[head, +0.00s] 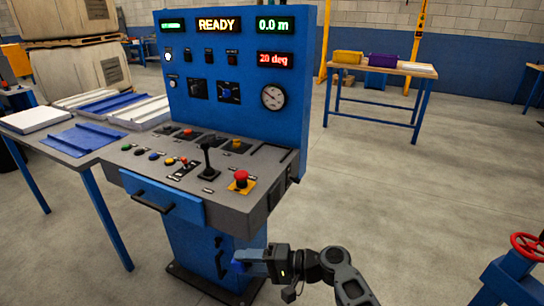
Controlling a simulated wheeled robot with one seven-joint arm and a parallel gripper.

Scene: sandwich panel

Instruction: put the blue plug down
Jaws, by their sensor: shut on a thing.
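My gripper (246,258) is low in front of the blue pedestal of the control console, at the bottom middle of the head view. It is shut on the blue plug (238,266), a small blue piece at its fingertips. The plug is partly hidden by the fingers and hard to tell from the blue pedestal behind it. I cannot tell whether it touches the pedestal.
The console (228,200) has a red stop button (241,176), a black joystick (208,158) and a drawer with a black handle. A side table (80,161) with panels adjoins it at left. A workbench (395,69) with bins stands behind right. Floor between is clear.

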